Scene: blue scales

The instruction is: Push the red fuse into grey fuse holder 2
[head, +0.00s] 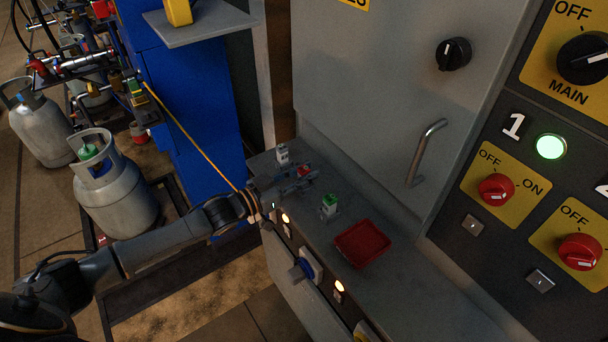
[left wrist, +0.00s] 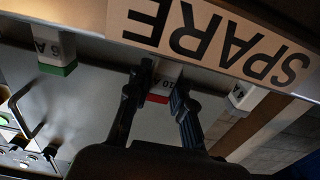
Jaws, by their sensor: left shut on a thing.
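My left gripper (head: 305,174) is shut on the red fuse (head: 304,171), over the grey ledge between two other fuses. In the left wrist view, the gripper (left wrist: 162,88) has its fingers on either side of the white fuse body with a red band (left wrist: 157,98). A white fuse with a green top (head: 329,201) stands nearer the tray, and a white-grey fuse (head: 282,154) stands at the back. My gripper hides what lies directly under the red fuse; I cannot read any holder number or tell whether the fuse touches a holder. My right gripper is not in view.
An empty-looking red tray (head: 362,244) sits on the ledge (head: 398,283). The grey cabinet wall with a handle (head: 427,152) rises behind. A SPARE label (left wrist: 220,40) shows in the wrist view. Lamps and a blue switch line the ledge's front. Gas cylinders (head: 115,195) stand left.

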